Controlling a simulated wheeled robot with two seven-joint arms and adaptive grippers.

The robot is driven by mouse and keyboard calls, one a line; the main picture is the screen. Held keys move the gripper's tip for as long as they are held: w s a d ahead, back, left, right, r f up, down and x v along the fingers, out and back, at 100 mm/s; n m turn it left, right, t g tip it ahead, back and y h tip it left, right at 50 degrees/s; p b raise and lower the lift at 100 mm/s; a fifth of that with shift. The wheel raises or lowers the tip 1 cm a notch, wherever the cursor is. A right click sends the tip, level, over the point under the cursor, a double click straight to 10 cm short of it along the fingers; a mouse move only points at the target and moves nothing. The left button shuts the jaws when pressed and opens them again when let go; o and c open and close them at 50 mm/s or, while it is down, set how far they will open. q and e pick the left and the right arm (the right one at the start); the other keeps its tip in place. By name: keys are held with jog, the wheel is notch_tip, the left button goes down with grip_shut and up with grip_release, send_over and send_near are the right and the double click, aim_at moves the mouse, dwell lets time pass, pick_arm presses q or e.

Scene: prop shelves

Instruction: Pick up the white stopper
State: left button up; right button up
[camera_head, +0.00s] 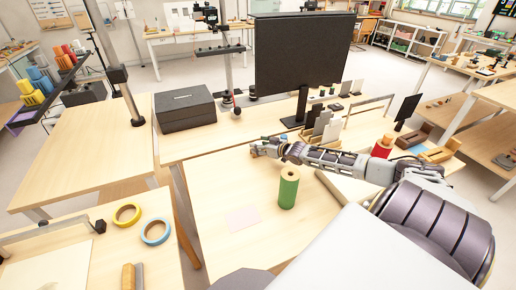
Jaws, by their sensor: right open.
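My right arm reaches in from the right, and its gripper (262,149) is over the middle of the wooden table (220,185). The gripper is small in the view and its fingers point left. It is open, and I see nothing held in it. I cannot make out a white stopper for certain; it may be too small to tell or hidden by the gripper or arm. My left gripper is not in view.
A green roll (288,190) stands upright just in front of my right forearm. A pink sheet (242,218) lies flat to its left. Behind the arm are a black monitor (303,55) and a dark box (185,108). A red spool (382,147) stands at the right.

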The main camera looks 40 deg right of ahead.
jog(key=shift+w+f, duration=0.25)
jog(key=shift+w, duration=0.4)
jog(key=c, duration=1)
